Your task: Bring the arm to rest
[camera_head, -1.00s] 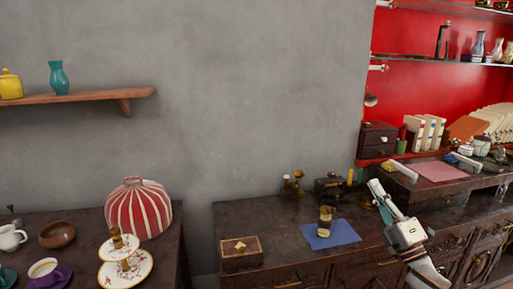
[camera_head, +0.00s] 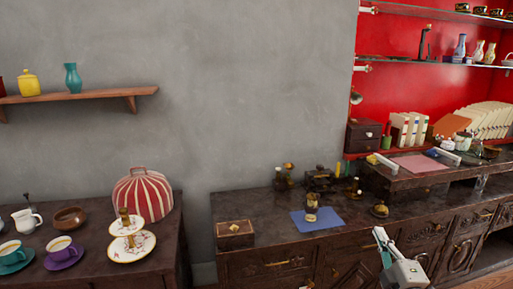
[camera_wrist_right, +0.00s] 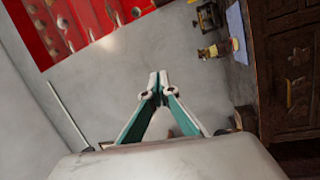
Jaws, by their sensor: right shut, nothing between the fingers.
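My right gripper (camera_head: 380,233) shows at the lower right of the head view, in front of the dark carved cabinet. In the right wrist view the right gripper (camera_wrist_right: 158,80) has its fingertips together with nothing between them. It is in the air and touches nothing that I can see. My left gripper does not show in either view.
The dark cabinet (camera_head: 262,252) bears a blue mat (camera_head: 332,222) with a small brass-coloured item (camera_head: 311,205) on it and a wooden box (camera_head: 235,229). A left table (camera_head: 165,240) holds a striped cosy (camera_head: 143,193), cups and a tiered stand.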

